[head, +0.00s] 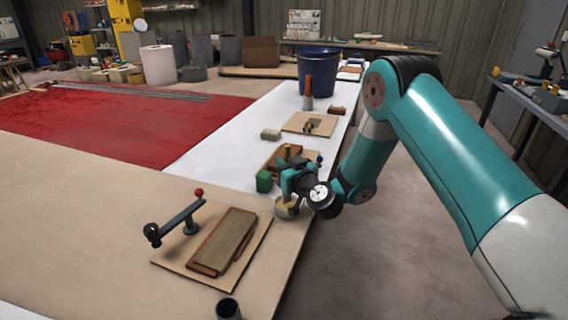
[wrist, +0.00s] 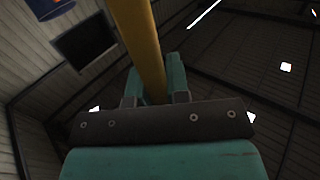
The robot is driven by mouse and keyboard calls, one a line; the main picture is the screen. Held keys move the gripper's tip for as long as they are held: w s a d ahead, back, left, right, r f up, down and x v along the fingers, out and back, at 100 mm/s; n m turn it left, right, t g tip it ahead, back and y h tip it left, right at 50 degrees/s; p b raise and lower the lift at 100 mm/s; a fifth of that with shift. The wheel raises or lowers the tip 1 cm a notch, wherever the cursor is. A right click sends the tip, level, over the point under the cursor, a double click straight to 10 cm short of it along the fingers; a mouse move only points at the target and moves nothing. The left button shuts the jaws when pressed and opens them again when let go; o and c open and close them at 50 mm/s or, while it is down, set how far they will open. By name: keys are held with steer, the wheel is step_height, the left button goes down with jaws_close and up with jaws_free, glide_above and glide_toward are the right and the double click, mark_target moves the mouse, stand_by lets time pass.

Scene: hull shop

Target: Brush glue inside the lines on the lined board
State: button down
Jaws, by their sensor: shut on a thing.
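My gripper (head: 289,182) is low over the right edge of the near bench. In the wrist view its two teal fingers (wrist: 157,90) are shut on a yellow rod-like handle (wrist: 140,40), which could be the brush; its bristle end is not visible. A small round tan pot (head: 287,209) is right below the gripper, partly hidden by it; I cannot tell whether the brush touches it. A brown wooden board (head: 228,240) lies on a thin base panel (head: 180,262) to the left and nearer. I cannot make out drawn lines or glue on it.
A dark lever with a red knob (head: 198,193) stands beside the wooden board. A green block (head: 264,181) and a wooden tray (head: 274,161) are close to my gripper. A dark cup (head: 229,309) is at the front. The bench left of the lever is clear.

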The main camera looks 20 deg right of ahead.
mark_target(288, 147)
steer(key=shift+f+b, duration=0.6)
steer(key=shift+b, duration=0.25)
stand_by(2.3)
steer(key=shift+r+p, duration=2.75)
steer(key=shift+r, duration=0.85)
